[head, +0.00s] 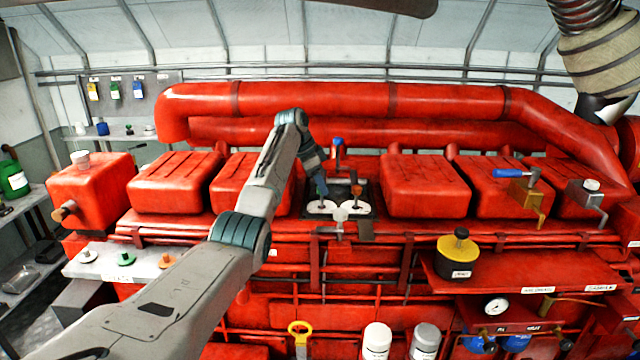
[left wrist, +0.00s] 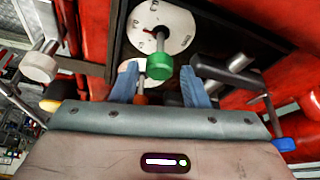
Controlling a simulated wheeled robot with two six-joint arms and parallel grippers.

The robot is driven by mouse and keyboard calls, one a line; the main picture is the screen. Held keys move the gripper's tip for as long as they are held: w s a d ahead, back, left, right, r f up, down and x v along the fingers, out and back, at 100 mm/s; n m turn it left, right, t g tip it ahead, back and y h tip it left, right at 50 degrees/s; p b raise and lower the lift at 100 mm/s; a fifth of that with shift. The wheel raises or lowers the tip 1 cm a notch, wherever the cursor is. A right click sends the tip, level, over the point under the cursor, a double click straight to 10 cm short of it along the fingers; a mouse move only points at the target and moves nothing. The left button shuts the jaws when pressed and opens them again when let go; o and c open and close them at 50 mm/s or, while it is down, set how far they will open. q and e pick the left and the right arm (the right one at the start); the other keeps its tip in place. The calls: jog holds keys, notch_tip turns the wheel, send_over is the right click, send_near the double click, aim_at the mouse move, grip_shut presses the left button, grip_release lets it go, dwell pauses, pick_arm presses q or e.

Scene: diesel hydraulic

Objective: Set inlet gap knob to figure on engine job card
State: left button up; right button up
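Two white dials sit in a dark recess in the middle of the red engine, a left dial (head: 318,207) and a right dial (head: 356,206). My left gripper (head: 321,186) is over the recess by the left dial. In the left wrist view, my left gripper (left wrist: 159,80) has its two blue fingers apart. A green knob (left wrist: 159,68) shows between the fingertips, with a gap on both sides. Behind it is a marked white dial (left wrist: 160,28) with a red pointer; its figures are too small to read. A second dial (left wrist: 133,70) is partly hidden. My right gripper is out of view.
Red engine covers (head: 425,186) flank the recess closely. A blue-handled tool (head: 516,174) lies on the right cover. A yellow-and-black cap (head: 461,250) is at lower right. Coloured tags (head: 114,91) hang on the back-left wall; I cannot read them.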

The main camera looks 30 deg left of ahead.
pick_arm(q)
jog(key=shift+o, duration=0.2)
jog(key=shift+s+a+r+b, duration=0.15)
jog(key=shift+r+b, duration=0.05)
jog(key=shift+b, duration=0.1)
jog(key=b+v, duration=0.4)
jog(key=v, duration=0.6)
jog(key=shift+r, duration=0.15)
